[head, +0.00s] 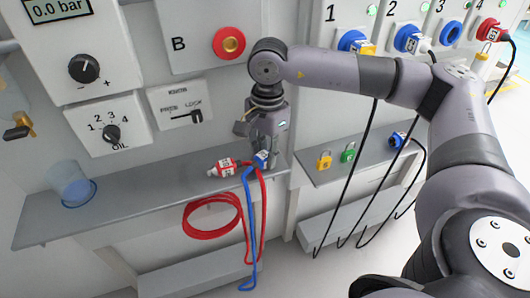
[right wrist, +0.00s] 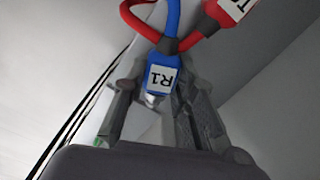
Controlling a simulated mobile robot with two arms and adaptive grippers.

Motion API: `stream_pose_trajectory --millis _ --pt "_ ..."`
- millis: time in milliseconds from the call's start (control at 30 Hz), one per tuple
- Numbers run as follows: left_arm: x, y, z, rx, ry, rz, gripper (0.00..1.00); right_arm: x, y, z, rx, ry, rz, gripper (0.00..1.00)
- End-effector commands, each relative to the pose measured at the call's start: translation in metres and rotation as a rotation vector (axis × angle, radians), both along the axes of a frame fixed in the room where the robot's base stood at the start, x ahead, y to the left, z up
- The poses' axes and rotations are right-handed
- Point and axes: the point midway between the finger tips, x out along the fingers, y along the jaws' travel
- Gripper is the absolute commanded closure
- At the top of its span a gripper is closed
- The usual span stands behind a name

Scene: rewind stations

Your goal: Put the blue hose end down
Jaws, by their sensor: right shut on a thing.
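The blue hose end (head: 262,160), with a white label, is in my right gripper (head: 262,150) at the right part of the grey shelf. In the right wrist view the blue hose end (right wrist: 163,75) reads "R1" and sits between the fingers of my right gripper (right wrist: 160,108), which is shut on it. Its blue hose (head: 249,215) hangs down past the shelf's front edge. A red hose end (head: 226,167) lies on the shelf just left of it; it also shows at the top of the right wrist view (right wrist: 232,10). My left gripper is not in view.
The grey shelf (head: 130,212) has free room left of the red hose end, up to a clear blue cup (head: 72,187). A coiled red hose (head: 212,216) hangs in front. A yellow padlock (head: 324,160) and a green padlock (head: 348,152) are on the right shelf. Black cables hang there.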

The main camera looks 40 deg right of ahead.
Motion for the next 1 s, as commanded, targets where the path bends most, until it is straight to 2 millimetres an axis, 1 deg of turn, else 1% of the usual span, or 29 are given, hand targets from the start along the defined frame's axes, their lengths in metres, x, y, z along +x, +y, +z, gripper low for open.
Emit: stream_pose_trajectory --millis 67,300,567,633,733,800,1000 --pt "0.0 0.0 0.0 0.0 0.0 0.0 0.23 0.0 0.0 0.0 0.0 0.0 0.0 0.71" --pt "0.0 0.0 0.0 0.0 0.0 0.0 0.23 0.0 0.0 0.0 0.0 0.0 0.0 0.55" --pt "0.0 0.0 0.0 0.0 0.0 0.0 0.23 0.0 0.0 0.0 0.0 0.0 0.0 0.55" --pt "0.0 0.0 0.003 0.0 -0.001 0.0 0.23 0.0 0.0 0.003 0.0 0.0 0.0 0.55" --pt "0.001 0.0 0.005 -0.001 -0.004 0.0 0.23 0.001 0.0 0.012 0.0 -0.003 0.0 0.55" --pt "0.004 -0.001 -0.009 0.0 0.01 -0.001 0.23 0.001 0.0 0.024 0.001 -0.004 0.0 0.55" --pt "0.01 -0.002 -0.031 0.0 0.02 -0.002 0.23 0.001 -0.002 0.058 0.0 -0.002 0.0 0.55"
